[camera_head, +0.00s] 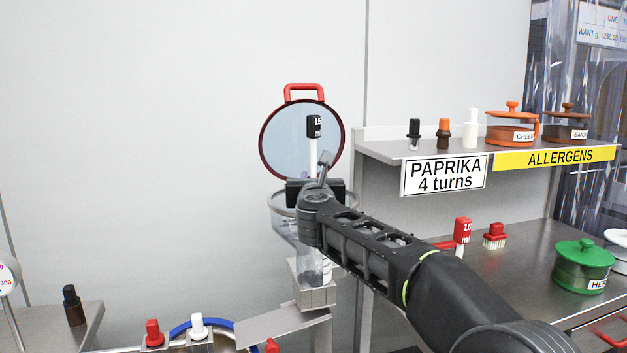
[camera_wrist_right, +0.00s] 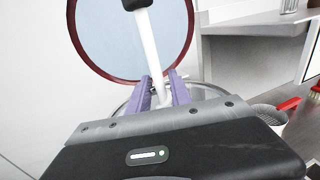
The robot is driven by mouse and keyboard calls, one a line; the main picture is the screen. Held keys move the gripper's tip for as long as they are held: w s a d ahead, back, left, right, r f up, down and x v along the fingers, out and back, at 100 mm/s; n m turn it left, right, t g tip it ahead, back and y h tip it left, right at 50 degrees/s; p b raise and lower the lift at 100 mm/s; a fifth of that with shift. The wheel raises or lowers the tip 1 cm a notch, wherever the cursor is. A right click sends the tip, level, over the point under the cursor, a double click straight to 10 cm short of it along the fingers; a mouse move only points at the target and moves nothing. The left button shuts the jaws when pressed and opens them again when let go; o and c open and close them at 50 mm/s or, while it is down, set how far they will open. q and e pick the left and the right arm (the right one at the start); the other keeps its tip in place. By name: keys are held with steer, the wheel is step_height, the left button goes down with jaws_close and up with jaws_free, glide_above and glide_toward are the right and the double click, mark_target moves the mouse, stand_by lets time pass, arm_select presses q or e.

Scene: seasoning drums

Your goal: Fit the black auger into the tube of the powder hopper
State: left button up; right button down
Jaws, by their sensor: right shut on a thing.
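The black auger (camera_head: 313,127) shows as a black head with a partly readable "15 ml" label on a white shaft, standing nearly upright. My right gripper (camera_head: 314,187) is shut on its shaft; the wrist view shows the white shaft (camera_wrist_right: 148,45) between the purple fingers (camera_wrist_right: 165,92). The clear powder hopper (camera_head: 288,232) stands beneath and behind the gripper, and my arm covers part of it. Its round lid (camera_head: 290,140), with a dark red rim, is raised behind the auger. The auger's lower end is hidden, so I cannot tell whether it is in the tube. My left gripper is out of view.
A shelf (camera_head: 380,149) at right holds small bottle-like items and lidded orange and brown pots. Below are a red "10 ml" piece (camera_head: 462,230), a red brush (camera_head: 494,235) and a green pot (camera_head: 583,265). Red and white pieces stand at the lower left.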

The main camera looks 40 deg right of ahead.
steer(key=c, duration=1.1)
jaws_free()
steer(key=shift+f, duration=0.15)
steer(key=b+v, duration=0.1)
steer(key=v, duration=0.7)
steer(key=shift+w, duration=0.1)
